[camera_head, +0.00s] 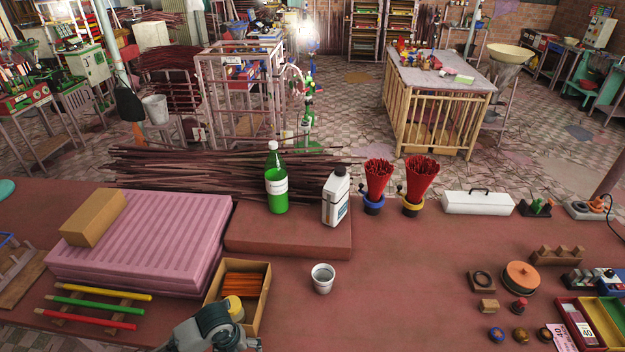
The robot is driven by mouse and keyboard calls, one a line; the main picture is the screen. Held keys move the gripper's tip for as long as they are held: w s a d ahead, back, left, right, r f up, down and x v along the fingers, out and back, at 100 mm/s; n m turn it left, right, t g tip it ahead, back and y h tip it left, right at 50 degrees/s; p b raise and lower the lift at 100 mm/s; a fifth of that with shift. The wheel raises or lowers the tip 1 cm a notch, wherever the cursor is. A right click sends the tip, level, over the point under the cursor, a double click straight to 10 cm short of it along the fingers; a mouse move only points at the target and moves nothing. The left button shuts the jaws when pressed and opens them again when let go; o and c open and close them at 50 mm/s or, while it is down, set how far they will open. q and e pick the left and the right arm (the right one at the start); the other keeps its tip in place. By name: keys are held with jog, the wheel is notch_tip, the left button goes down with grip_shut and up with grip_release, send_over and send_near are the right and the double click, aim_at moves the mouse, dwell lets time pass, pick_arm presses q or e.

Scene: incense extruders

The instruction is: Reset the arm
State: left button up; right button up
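One of my grippers (213,328) shows at the bottom edge, left of centre; I take it for the left one. It is a dark grey-green and light grey shape, partly cut off by the frame. It overlaps the near end of an open cardboard box (259,296) holding orange sticks (243,286). A small round yellow thing (233,307) shows right at the gripper, at the box's near end. I cannot tell whether the gripper touches it or holds it. My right gripper is out of view.
A white cup (322,278) stands right of the box. A pink ridged slab (140,240) bears a brown block (94,217). A green bottle (276,182) and a white bottle (336,199) stand behind. Coloured rods (95,305) lie left. The table's front middle is clear.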

pick_arm(q)
jog(key=s+d+f+n+t+h, duration=0.2)
jog(key=s+d+f+n, duration=0.4)
jog(key=n, duration=0.7)
jog(key=s+a+f+n+y, duration=0.2)
jog(key=s+a+n, duration=0.3)
jog(key=n, duration=0.4)
jog(key=s+a+f+n+y, duration=0.1)
jog(key=s+a+n, duration=0.2)
jog(key=s+n, duration=0.55)
jog(key=s+f+x, duration=0.1)
jog(key=s+x, duration=0.2)
jog(key=x, duration=0.9)
jog(key=s+f+x, duration=0.1)
jog(key=s+x, duration=0.2)
jog(key=x, duration=1)
jog(key=s+a+f+g, duration=0.1)
jog(key=s+f, duration=0.7)
jog(key=s+a+f+b, duration=0.1)
jog(key=s+a+f, duration=0.1)
jog(key=s+f, duration=0.7)
jog(key=shift+s+a+g, duration=0.25)
jog(key=shift+a+g, duration=0.05)
jog(key=shift+g, duration=0.1)
pick_arm(e)
jog(key=shift+s+d+f, duration=0.25)
jog(key=shift+s+f, duration=0.05)
jog(key=shift+f, duration=0.25)
